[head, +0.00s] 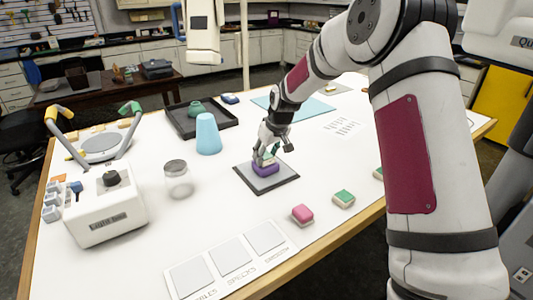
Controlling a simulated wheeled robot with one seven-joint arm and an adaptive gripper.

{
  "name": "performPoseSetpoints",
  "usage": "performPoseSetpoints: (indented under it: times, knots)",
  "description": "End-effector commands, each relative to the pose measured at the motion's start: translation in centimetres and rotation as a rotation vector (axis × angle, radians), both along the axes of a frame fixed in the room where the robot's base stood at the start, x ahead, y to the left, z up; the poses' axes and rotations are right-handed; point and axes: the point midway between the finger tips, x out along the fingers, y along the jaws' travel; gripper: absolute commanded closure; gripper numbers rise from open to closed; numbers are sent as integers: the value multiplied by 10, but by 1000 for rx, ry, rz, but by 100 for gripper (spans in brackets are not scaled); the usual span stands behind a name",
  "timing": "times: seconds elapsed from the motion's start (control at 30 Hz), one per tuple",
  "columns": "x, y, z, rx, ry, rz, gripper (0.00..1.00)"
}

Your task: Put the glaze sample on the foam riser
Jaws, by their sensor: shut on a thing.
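My gripper (270,153) is in the middle of the table, pointing down and shut on a small pale block with a bit of green, which I take to be the glaze sample (266,159). The fingers hide much of it. Directly below it is a purple block (265,170), likely the foam riser, lying on a grey mat with a dark border (283,183). The sample looks to be at the top of the purple block; I cannot tell whether they touch.
A pink block (302,214) and a green-topped block (344,198) lie to the front right. A glass jar (178,180) and a blue cup-like cone (208,134) stand to the left. A dark tray (183,122) is behind. White squares (230,256) lie in front.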

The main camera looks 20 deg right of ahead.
Motion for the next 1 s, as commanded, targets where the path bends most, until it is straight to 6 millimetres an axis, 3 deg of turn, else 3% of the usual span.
performPoseSetpoints:
  times: [0.33, 0.37, 0.43, 0.77, 1.0]
  knots:
    - [1, 0, -3, -1, -1, 0, 89]
    - [0, 0, -3, 0, -1, 0, 54]
    - [0, 0, -3, 0, -1, 0, 39]
    - [0, 0, -2, -1, -1, 0, 39]
    - [-8, -4, 23, -1, -5, -1, 39]
